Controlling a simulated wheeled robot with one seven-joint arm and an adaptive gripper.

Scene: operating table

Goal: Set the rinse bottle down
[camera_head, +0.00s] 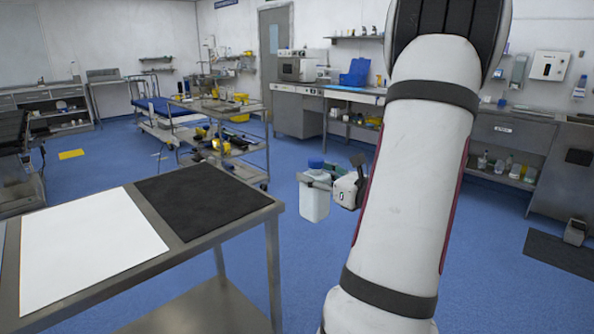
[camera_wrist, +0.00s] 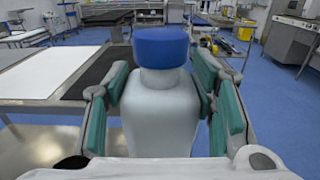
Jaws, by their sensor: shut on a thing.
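The rinse bottle (camera_head: 314,203) is white with a blue cap. It is upright in my gripper (camera_head: 318,180), held in the air just right of the steel operating table (camera_head: 262,222). In the wrist view the bottle (camera_wrist: 160,110) stands between the green finger pads of my gripper (camera_wrist: 160,95), which is shut on it. The table carries a white sheet (camera_head: 90,245) and a black mat (camera_head: 200,198), both bare. The bottle's lower end is cut off in the wrist view.
A steel trolley (camera_head: 232,150) with yellow and other items stands beyond the table. Benches and shelves line the back and right walls. Open blue floor (camera_head: 340,285) lies below the bottle. A dark mat (camera_head: 562,252) lies on the floor at right.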

